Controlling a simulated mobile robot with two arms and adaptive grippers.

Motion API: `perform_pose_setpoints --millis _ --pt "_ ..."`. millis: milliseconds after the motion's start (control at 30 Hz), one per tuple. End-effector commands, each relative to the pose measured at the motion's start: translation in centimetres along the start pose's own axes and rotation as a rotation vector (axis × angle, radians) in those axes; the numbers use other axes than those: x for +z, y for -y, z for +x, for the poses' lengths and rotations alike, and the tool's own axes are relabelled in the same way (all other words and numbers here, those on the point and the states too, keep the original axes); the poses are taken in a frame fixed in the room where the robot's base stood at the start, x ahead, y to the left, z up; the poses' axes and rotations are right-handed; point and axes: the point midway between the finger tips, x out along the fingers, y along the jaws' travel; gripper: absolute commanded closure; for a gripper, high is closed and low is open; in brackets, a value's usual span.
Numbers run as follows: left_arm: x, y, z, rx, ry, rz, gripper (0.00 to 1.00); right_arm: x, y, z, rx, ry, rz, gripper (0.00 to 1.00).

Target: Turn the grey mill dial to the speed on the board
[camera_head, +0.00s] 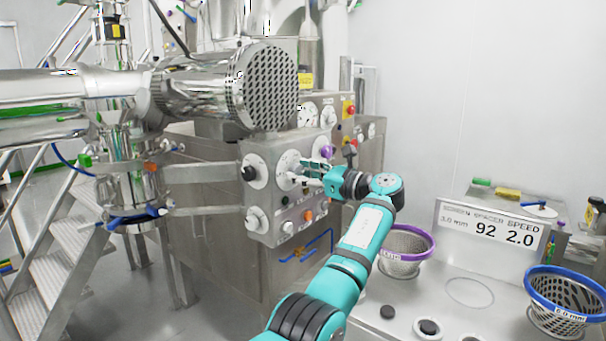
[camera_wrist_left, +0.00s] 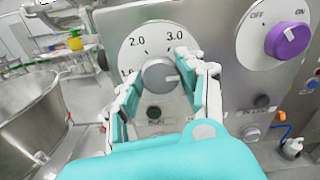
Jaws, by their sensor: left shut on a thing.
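The grey mill dial (camera_wrist_left: 157,73) sits on a round white scale (camera_wrist_left: 141,43) marked 2.0 at upper left and 3.0 at upper right. A pale mark shows on the dial's right side; I cannot tell exactly which value it points to. My left gripper (camera_wrist_left: 163,78) is shut on the dial, one finger on each side. In the head view my left gripper (camera_head: 313,177) reaches the panel from the right and largely hides the dial. The board (camera_head: 489,236) reads screen 3.0 mm, spacer 92, speed 2.0. My right gripper is not in view.
A purple OFF/ON knob (camera_wrist_left: 288,40) is close right of the dial. A dark button (camera_wrist_left: 154,112) is below it. A purple-rimmed basket (camera_head: 404,262) and a blue-rimmed basket (camera_head: 568,307) are on the bench at right.

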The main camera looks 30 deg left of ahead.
Motion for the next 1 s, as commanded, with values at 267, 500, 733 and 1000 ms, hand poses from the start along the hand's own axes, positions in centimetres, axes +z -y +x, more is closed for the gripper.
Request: perform_pose_setpoints --millis 267,500,733,1000 --pt "0.03 0.02 -0.03 -0.001 0.000 -0.006 0.93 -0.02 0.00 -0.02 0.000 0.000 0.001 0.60" --pt "0.08 0.02 -0.02 -0.001 0.000 -0.078 0.93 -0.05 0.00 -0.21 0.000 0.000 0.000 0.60" --pt "0.10 -0.01 -0.04 -0.001 0.001 -0.243 0.93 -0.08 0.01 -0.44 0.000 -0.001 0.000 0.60" --pt "-0.01 -0.05 -0.01 -0.001 0.001 -0.499 0.93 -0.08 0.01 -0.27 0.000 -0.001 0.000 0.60"
